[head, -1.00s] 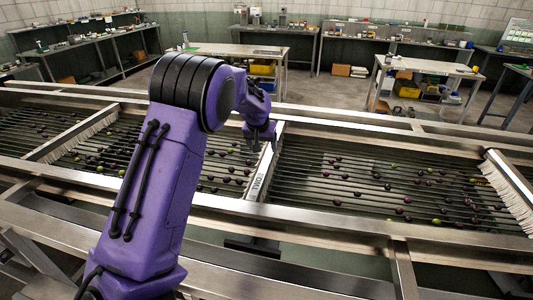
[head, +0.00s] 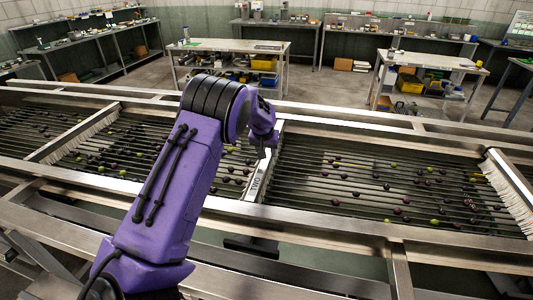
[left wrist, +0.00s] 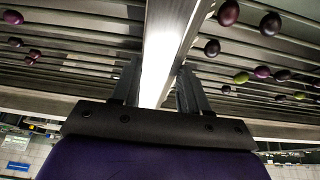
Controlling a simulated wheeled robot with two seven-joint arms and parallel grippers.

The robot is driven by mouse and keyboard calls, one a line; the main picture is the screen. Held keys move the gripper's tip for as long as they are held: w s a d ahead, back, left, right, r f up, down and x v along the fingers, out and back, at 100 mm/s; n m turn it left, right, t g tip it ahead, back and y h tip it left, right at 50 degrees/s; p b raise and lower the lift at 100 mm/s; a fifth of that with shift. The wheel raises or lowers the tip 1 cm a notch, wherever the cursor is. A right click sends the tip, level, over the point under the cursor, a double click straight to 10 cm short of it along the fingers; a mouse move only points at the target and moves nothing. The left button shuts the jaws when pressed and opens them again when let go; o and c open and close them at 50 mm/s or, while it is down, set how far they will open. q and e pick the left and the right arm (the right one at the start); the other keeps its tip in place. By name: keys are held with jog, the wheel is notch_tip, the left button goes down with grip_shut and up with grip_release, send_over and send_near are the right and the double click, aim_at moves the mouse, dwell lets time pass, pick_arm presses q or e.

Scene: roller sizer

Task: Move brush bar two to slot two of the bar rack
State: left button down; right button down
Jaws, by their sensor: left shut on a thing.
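Brush bar two (head: 257,184) is a grey metal bar marked "TWO" that lies across the sizer's rollers in the middle of the head view. My left gripper (head: 265,150) is over the far part of this bar. In the left wrist view, the two dark fingers of my left gripper (left wrist: 160,92) stand on either side of the bar (left wrist: 165,45) and are shut on it. The bar still appears to lie in line with the sizer frame. I cannot make out the bar rack. My right gripper is not in view.
Other brush bars with pale bristles lie across the sizer at the left (head: 75,138) and right (head: 510,190). Dark and green olive-like fruits lie scattered on the rollers (head: 350,185). Metal rails (head: 330,232) edge the bed. Worktables (head: 425,62) stand behind, with clear floor between.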

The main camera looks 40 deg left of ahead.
aim_at(267, 152)
pick_arm(q)
jog(key=shift+w+r, duration=0.1)
jog(key=shift+r, duration=0.15)
notch_tip(267, 152, up, 2)
jog(key=shift+r+b, duration=0.25)
jog(key=shift+b, duration=0.3)
jog(key=s+d+r+b, duration=0.1)
jog(key=r, duration=0.1)
jog(key=s+d+r, duration=0.1)
jog(key=s+r+b, duration=0.1)
jog(key=s+r, duration=0.1)
jog(key=shift+d+r+b, duration=0.3)
jog(key=shift+d+b, duration=0.05)
jog(key=shift+d, duration=0.05)
jog(key=s+d+r+b, duration=0.2)
jog(key=s+d+r, duration=0.2)
jog(key=s, duration=0.3)
jog(key=shift+s+d, duration=0.35)
jog(key=shift+d, duration=0.1)
jog(key=shift+r, duration=0.1)
